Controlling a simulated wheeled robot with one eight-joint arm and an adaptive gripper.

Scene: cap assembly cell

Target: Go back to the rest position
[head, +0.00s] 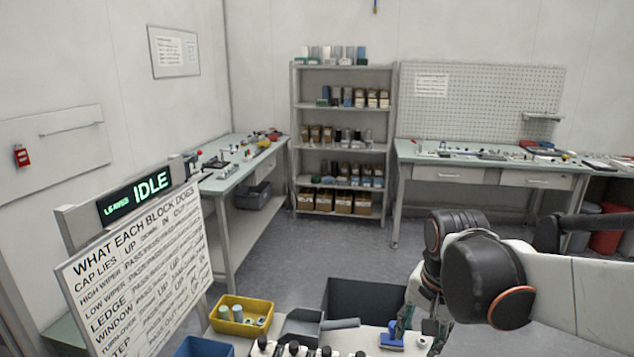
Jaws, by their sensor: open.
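My gripper (404,326) hangs pointing down at the lower right of the head view, under my arm's wrist, which comes in from the right. It is open. Its fingers are small here and partly hidden by the arm links. A blue block-like thing (391,342) is just below the fingertips on the pale work surface (365,338). I cannot tell whether they touch.
A yellow bin (240,316) with several cylinders, a blue bin (203,347) and a dark grey bin (352,300) are near the work surface. A sign board (140,260) under an IDLE display (136,197) stands at left. Shelves (343,140) and benches line the walls; the floor between is clear.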

